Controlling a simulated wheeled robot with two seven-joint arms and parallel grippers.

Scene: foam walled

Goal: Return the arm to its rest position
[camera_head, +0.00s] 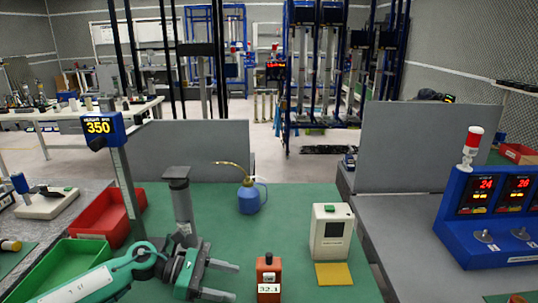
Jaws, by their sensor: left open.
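My left arm (95,283), green and white, comes in from the lower left over the green table mat. My left gripper (232,281) is at its end, low in the picture, with its two grey fingers apart and pointing right. Nothing shows between the fingers. An orange device (268,279) with a small display stands just to the right of the fingertips. My right arm and gripper are not in view.
A grey post (181,205) stands behind the gripper. Red (108,216) and green (75,262) bins lie at left. A blue oil can (249,197), a white box device (331,232) and a yellow pad (334,274) stand right of the gripper. Grey partitions (195,149) border the back.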

